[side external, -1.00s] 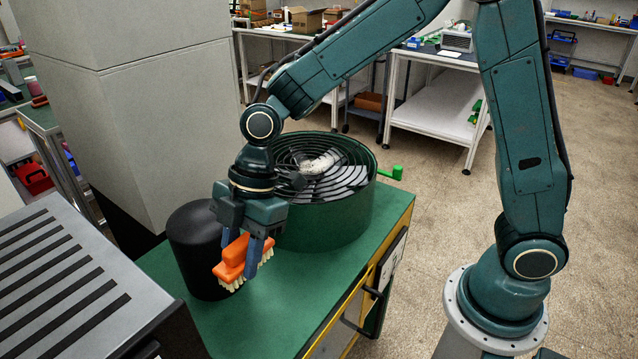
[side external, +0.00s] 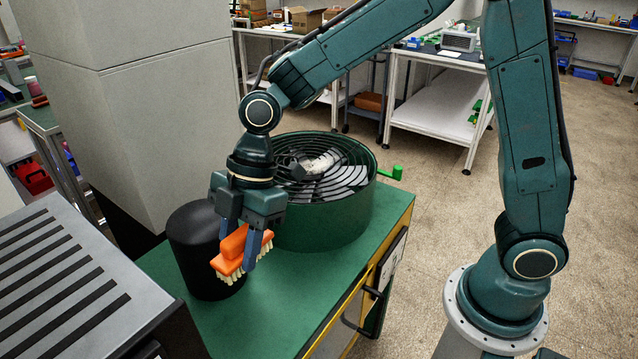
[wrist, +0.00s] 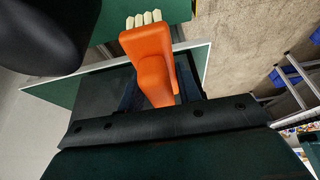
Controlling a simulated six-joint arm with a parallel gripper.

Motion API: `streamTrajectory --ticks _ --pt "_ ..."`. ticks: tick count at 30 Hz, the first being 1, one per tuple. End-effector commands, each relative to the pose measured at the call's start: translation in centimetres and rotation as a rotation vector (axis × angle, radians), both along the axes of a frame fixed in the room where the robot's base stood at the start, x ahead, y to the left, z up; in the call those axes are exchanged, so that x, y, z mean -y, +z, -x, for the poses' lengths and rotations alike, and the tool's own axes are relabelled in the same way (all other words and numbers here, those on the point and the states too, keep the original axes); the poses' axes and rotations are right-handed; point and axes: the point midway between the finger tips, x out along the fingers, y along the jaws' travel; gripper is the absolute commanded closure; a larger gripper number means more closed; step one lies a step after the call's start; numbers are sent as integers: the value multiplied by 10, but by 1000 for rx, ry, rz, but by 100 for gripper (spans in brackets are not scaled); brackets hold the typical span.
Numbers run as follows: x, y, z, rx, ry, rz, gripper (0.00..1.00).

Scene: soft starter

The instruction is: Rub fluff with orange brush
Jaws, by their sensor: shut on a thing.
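The orange brush (side external: 232,252) has an orange body and pale bristles pointing down. My gripper (side external: 243,262) is shut on it and holds it above the green bench top, in front of a black cylinder in the side view. The wrist view shows the brush (wrist: 150,62) between the fingers, with a few bristles at its far end. A green round drum with a spiral grille (side external: 325,217) stands behind and right of the gripper. A whitish patch, possibly the fluff (side external: 322,162), lies on the grille; my wrist partly hides the grille.
The black cylinder (side external: 192,262) stands close to the brush on the left. A grey slotted cabinet (side external: 70,290) is at the lower left. A green handle (side external: 397,172) sticks out right of the drum. The bench top (side external: 270,305) is bare toward the front.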

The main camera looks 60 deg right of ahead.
Motion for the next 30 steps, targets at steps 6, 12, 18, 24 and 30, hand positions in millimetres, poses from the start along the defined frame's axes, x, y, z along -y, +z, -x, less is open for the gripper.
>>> streamTrajectory --ticks 6,12,18,24,30 --pt "9 1 -10 1 -27 -2 84" --pt "35 5 -34 -1 -95 -6 84" --pt "80 11 -67 -2 -198 -10 84" --pt "134 16 -96 -4 -309 -14 84" --pt "194 22 -117 -3 -419 -14 84"
